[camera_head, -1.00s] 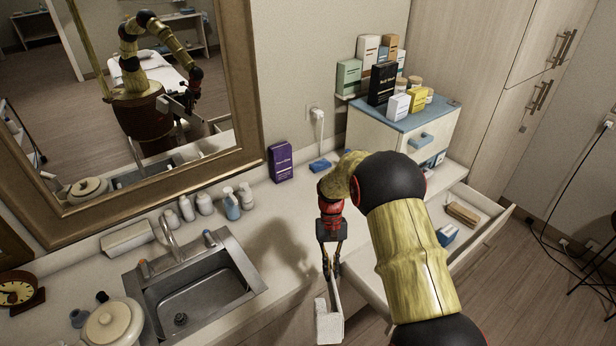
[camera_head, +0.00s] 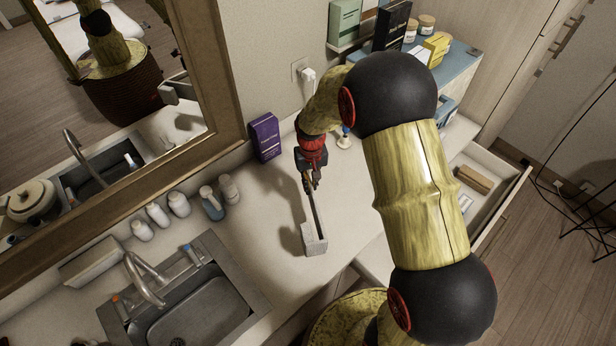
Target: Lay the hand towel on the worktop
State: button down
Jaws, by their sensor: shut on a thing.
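My gripper (camera_head: 309,184) is shut on the hand towel (camera_head: 315,240), a pale grey-white folded strip that hangs down from the fingers. The towel is over the worktop (camera_head: 262,215), between the sink and the open drawer. A shadow lies on the worktop just left of the towel. I cannot tell whether the towel's lower end touches the surface. My arm hides part of the worktop to the right and behind.
A sink (camera_head: 195,305) is at lower left, with several bottles (camera_head: 178,204) behind it. A purple box (camera_head: 265,137) stands by the wall. An open drawer (camera_head: 490,195) juts out at right. A blue-topped cabinet (camera_head: 462,68) carries boxes. Worktop around the towel is clear.

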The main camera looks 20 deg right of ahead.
jog(key=shift+f+b, duration=2.25)
jog(key=shift+f, duration=1.65)
jog(key=shift+s, duration=0.1)
jog(key=c, duration=1.8)
grip_release()
jog(key=shift+c, duration=0.2)
jog(key=shift+r, duration=0.1)
notch_tip(320, 180, up, 12)
jog(key=shift+f, duration=0.1)
